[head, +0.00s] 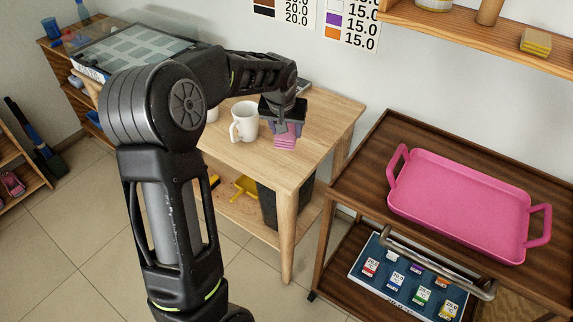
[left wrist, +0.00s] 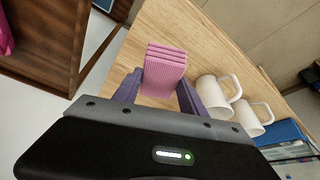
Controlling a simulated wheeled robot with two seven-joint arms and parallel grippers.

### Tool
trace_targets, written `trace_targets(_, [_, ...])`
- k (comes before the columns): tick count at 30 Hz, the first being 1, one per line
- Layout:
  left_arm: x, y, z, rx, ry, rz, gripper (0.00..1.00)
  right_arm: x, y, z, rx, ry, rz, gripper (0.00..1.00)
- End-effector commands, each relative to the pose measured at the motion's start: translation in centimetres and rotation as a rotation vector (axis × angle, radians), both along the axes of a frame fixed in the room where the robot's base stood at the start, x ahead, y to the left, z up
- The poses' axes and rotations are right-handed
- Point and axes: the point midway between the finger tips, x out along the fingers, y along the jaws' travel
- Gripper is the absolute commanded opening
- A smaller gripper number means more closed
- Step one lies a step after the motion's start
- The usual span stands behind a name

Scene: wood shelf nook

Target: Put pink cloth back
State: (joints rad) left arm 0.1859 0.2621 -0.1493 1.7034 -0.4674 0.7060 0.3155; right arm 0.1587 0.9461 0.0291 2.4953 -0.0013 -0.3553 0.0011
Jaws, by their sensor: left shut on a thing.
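The pink cloth (head: 285,141) is a folded, ribbed stack above the light wooden table (head: 318,128) in the head view. It also shows in the left wrist view (left wrist: 165,70). My left gripper (head: 283,127) points down and is shut on the cloth, with a purple finger (left wrist: 127,88) on each side of it. I cannot tell whether the cloth touches the tabletop. The right gripper is in neither view.
A white mug (head: 245,121) stands just left of the cloth, and a second mug (left wrist: 257,118) is beside it. A dark wooden cart (head: 357,182) with a pink tray (head: 460,205) stands at the right. A wall shelf (head: 480,32) is at the upper right.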

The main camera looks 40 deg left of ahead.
Motion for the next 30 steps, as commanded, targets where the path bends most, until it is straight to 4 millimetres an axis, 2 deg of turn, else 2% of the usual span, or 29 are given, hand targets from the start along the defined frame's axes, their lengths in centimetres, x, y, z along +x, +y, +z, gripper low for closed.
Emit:
trace_targets(5, [-0.1, 0.0, -1.3, -0.001, 0.004, 0.0, 0.11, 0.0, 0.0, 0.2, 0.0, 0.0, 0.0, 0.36])
trace_targets(13, [-0.1, -0.1, -5.8, -0.001, 0.004, -0.001, 0.11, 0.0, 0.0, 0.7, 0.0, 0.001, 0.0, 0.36])
trace_targets(25, [0.0, 0.0, -6.6, 0.0, 0.001, -0.001, 0.11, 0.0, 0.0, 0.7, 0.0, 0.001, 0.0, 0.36])
trace_targets(30, [-0.1, -0.1, -8.8, -0.001, 0.005, -0.001, 0.11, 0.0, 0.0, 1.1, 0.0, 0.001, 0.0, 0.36])
